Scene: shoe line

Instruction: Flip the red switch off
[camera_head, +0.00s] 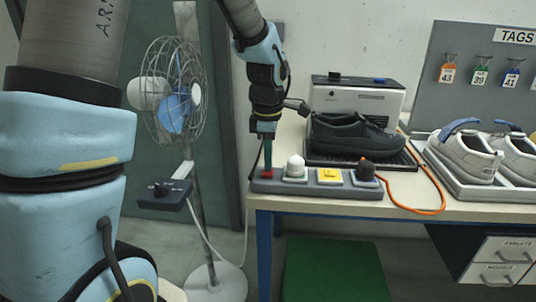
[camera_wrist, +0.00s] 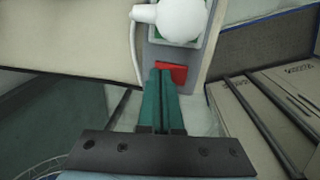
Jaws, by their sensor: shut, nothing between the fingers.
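The red switch (camera_head: 267,174) sits at the left end of a grey power strip (camera_head: 330,190) on the table's front edge. In the wrist view the red switch (camera_wrist: 172,72) shows just beyond the fingertips. My gripper (camera_head: 268,165) is shut and empty, pointing down at the switch from above. In the wrist view the green fingers (camera_wrist: 163,74) lie together and their tips overlap the switch's left part. I cannot tell whether they touch it or which way the switch is tilted.
A white plug (camera_head: 296,167), a yellow plate (camera_head: 330,177) and a black plug (camera_head: 366,170) with an orange cord sit along the strip. A black shoe (camera_head: 355,135) stands behind on a machine. A fan (camera_head: 172,95) stands left of the table. Pale shoes (camera_head: 465,158) are on the right.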

